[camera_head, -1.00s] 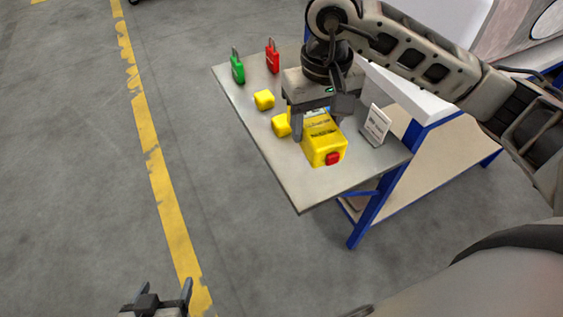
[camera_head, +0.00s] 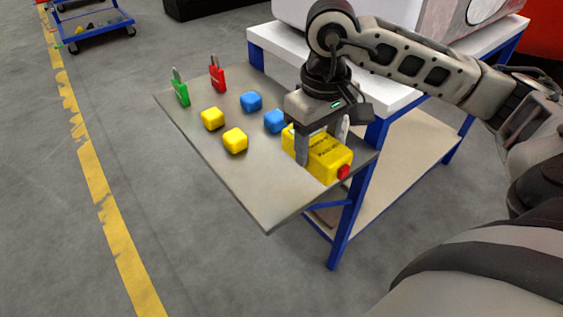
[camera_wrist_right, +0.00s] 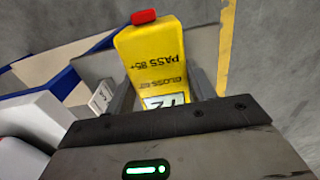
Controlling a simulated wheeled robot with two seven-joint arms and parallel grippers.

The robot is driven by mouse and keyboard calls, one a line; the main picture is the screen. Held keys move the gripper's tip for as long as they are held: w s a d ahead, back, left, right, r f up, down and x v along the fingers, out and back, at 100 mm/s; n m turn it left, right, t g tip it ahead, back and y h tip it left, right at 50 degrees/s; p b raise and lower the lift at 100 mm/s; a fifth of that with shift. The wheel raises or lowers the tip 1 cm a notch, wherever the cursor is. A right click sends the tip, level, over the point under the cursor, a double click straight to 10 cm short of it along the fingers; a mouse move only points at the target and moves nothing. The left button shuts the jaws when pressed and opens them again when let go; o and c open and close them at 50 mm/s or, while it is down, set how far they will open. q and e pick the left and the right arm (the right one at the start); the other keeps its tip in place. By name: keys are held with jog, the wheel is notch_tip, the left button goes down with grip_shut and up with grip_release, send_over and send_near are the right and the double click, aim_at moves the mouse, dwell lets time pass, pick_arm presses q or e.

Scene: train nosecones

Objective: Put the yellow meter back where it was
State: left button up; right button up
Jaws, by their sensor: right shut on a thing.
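The yellow meter (camera_head: 329,163) is a boxy block with dark print and a red button at one end. My right gripper (camera_head: 322,147) is shut on its sides, from above, over the right part of the grey tabletop (camera_head: 262,195). The meter (camera_wrist_right: 160,62) also shows in the right wrist view, between the two fingers (camera_wrist_right: 163,92), with its red button at the top and a small display near the palm. I cannot tell whether its underside touches the tabletop. My left gripper is out of view.
Two yellow cubes (camera_head: 235,140) and two blue cubes (camera_head: 275,121) stand left of the meter. A white card (camera_wrist_right: 101,96) shows in the right wrist view. A white-topped blue-framed bench (camera_head: 405,95) adjoins.

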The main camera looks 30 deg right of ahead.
jog(key=w+a+f, duration=0.1)
jog(key=w+f, duration=0.1)
jog(key=w+a+f, duration=0.1)
jog(key=w+f, duration=0.3)
jog(key=shift+w+a+f+p, duration=0.2)
jog(key=shift+a+f+p, duration=0.15)
jog(key=shift+a, duration=0.05)
jog(key=shift+w+f, duration=0.1)
jog(key=shift+f, duration=1.5)
jog(key=shift+f, duration=0.2)
jog(key=o, duration=1.4)
jog(key=shift+c, duration=0.2)
notch_tip(320, 180, up, 12)
jog(key=shift+r, duration=0.2)
